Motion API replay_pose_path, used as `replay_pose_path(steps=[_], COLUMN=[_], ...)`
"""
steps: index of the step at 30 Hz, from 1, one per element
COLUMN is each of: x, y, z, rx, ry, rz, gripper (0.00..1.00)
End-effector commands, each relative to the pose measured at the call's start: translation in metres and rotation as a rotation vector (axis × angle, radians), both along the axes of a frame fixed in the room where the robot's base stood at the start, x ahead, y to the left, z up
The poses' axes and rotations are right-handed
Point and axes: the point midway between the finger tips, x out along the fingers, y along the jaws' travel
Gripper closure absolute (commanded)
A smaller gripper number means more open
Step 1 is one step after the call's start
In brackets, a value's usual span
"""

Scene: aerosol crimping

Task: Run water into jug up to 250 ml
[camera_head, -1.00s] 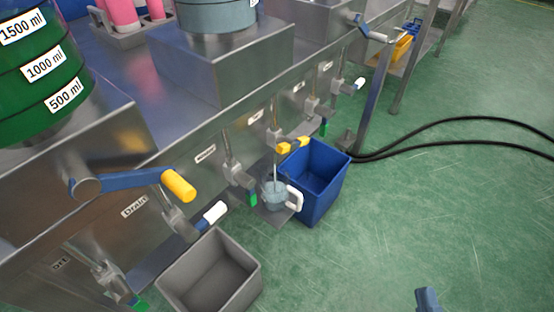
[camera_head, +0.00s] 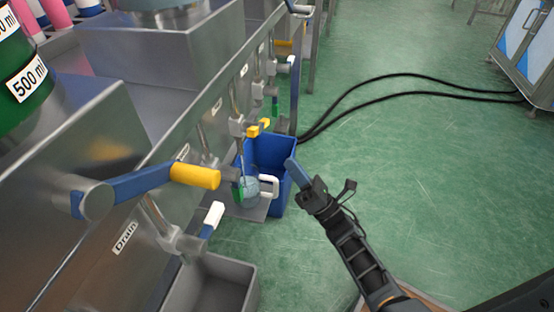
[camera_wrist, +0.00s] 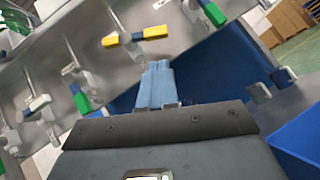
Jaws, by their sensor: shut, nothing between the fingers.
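The clear jug (camera_head: 249,192) with a white handle (camera_head: 269,188) stands on a small metal shelf (camera_head: 230,207) below the taps. It looks bluish, but its water level and marks are too small to read. The yellow tap lever (camera_head: 257,128) is above the jug; a yellow lever (camera_wrist: 135,36) also shows in the wrist view. Whether water is running now is unclear. My gripper (camera_head: 291,167) has blue fingers, shut and empty, to the right of the jug and apart from it in the head view. In the wrist view the fingers (camera_wrist: 155,85) point toward the taps.
A blue bin (camera_head: 284,151) stands right behind the jug. A grey bin (camera_head: 230,268) is in front. A large yellow-ended blue lever (camera_head: 195,176) and a white-ended lever (camera_head: 214,215) jut out at left. Black hoses (camera_head: 400,78) cross the floor; open floor lies right.

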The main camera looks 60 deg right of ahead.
Motion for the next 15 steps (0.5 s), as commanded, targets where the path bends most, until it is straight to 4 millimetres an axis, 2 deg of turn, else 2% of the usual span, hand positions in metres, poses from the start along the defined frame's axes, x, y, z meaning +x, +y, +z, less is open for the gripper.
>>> replay_pose_path(steps=[9,15], x=[0.042,0.060], y=[-0.002,-0.003], z=[0.037,0.051], rx=[-0.001,0.001], ry=[-0.002,-0.001], rz=[0.002,0.002], gripper=[1.00,1.00])
